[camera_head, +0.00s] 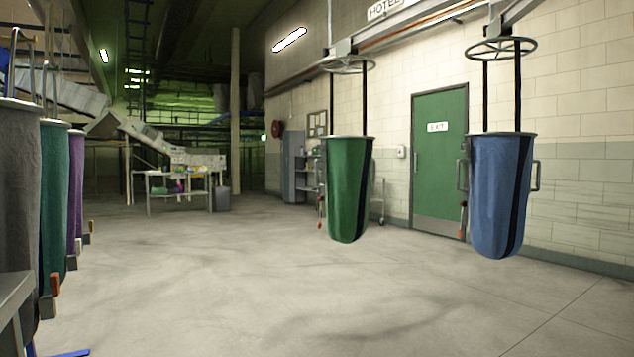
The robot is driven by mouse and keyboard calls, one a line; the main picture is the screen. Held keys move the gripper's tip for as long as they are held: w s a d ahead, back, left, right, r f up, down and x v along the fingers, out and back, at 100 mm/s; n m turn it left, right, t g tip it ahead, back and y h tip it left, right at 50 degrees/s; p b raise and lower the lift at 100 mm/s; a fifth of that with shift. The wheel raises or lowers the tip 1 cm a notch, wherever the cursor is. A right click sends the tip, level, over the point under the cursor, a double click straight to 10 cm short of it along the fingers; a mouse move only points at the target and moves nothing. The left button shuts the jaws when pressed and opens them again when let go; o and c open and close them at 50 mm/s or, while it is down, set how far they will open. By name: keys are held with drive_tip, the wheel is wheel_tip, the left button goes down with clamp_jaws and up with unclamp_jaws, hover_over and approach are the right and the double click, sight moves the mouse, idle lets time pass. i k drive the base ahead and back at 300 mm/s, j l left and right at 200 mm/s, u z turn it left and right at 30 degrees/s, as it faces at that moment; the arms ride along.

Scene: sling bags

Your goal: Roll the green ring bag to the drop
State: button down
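A green sling bag (346,190) hangs from a round ring (347,65) on the overhead rail, right of the picture's middle. Its black straps run up to the ring, and its base hangs clear of the floor. A blue sling bag (496,195) hangs from a second ring (500,50) on the same rail, to its right and nearer. A teal-green bag (54,195) hangs in a row at the left edge, partly hidden by a grey bag. I cannot make out a marked drop point. My gripper is not in view.
The grey bag (20,190) and a purple bag (75,185) hang at the left. A green exit door (439,165) stands in the right wall. A table (180,175) with items stands at the back, near grey lockers (294,165). The middle floor (230,270) is clear.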

sight(346, 160)
drive_tip(key=i+z, duration=0.15)
drive_tip(key=i, duration=2.95)
